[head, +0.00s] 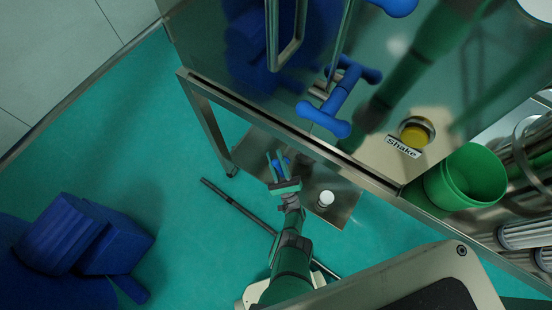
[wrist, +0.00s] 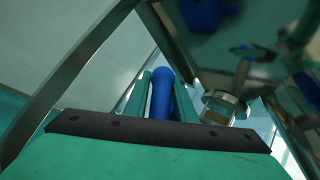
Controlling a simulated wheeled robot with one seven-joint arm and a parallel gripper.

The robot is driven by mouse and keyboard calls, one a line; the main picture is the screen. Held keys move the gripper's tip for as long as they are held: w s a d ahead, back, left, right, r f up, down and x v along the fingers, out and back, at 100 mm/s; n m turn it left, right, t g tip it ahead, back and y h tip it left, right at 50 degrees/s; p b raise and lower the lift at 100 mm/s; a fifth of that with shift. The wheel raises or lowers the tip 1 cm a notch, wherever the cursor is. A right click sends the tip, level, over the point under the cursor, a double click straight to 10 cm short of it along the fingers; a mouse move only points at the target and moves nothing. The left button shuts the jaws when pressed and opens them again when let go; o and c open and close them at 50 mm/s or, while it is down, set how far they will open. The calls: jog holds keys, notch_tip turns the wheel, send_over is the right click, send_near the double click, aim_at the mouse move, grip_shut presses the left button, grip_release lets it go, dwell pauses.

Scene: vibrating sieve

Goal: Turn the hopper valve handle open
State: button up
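A blue rounded handle (wrist: 162,92), which looks like the valve handle, stands between the two green fingers of my gripper (wrist: 160,105) in the wrist view. In the head view a small part of the handle (head: 283,163) shows between the fingertips, under the edge of the steel machine. My gripper (head: 280,163) is open, with a finger on each side of the handle. I cannot tell whether either finger touches it. The valve body and the rest of the handle are hidden.
The steel machine (head: 215,45) carries a blue double-ended handle (head: 342,97) and a yellow button (head: 415,133) labelled Shake. A green bucket (head: 466,177) stands at right. A steel plate with a white-topped item (head: 326,198) lies near my arm.

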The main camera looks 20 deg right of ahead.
jog(key=shift+o, duration=0.8)
